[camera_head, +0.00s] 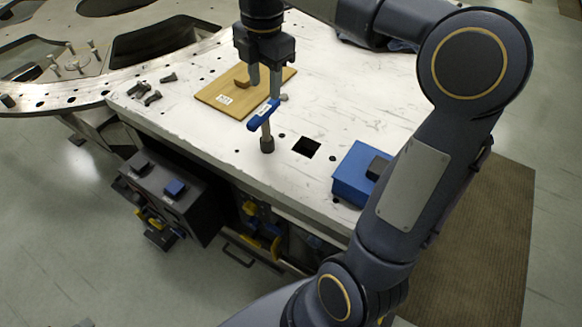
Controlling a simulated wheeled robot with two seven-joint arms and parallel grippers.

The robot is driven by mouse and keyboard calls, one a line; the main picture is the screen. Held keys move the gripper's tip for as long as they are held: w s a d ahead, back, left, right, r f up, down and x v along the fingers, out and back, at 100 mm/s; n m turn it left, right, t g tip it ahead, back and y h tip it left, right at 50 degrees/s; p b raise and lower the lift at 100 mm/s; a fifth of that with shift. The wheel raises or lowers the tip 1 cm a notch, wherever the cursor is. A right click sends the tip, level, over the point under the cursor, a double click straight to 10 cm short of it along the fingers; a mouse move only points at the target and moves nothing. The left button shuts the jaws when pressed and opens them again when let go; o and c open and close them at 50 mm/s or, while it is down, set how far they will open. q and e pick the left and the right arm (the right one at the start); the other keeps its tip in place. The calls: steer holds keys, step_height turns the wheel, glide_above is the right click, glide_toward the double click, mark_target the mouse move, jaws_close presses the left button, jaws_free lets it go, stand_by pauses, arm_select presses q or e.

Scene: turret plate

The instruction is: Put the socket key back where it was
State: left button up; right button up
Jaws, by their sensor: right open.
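The socket key has a blue crossbar handle (258,118) and a grey shaft with a dark socket end (267,144). It looks upright on the white worktop, socket end down, near the front edge. My right gripper (265,88) points down just above and behind the handle, between it and the wooden board. Its jaws are open. One fingertip overlaps the handle's far end in the picture, and I cannot tell whether they touch. My left gripper is not in view.
A wooden board (216,98) with a white label lies behind the key. A square hole (306,147) and a blue box (352,175) are to the right. Loose bolts (151,98) lie left on the worktop (190,125). A large turret plate (60,100) stands at far left.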

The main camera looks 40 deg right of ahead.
steer(key=s+a+f+m+t+y, duration=0.1)
steer(key=s+f+m, duration=0.4)
steer(key=s+m, duration=0.5)
steer(key=s+a+f+m+t+y, duration=0.2)
steer(key=s+a+f+m+t, duration=0.2)
steer(key=s+m, duration=0.6)
step_height(320, 180, down, 2)
steer(key=shift+a+f+m+y, duration=0.1)
steer(key=shift+a+m+y, duration=0.2)
steer(key=shift+a+m, duration=0.7)
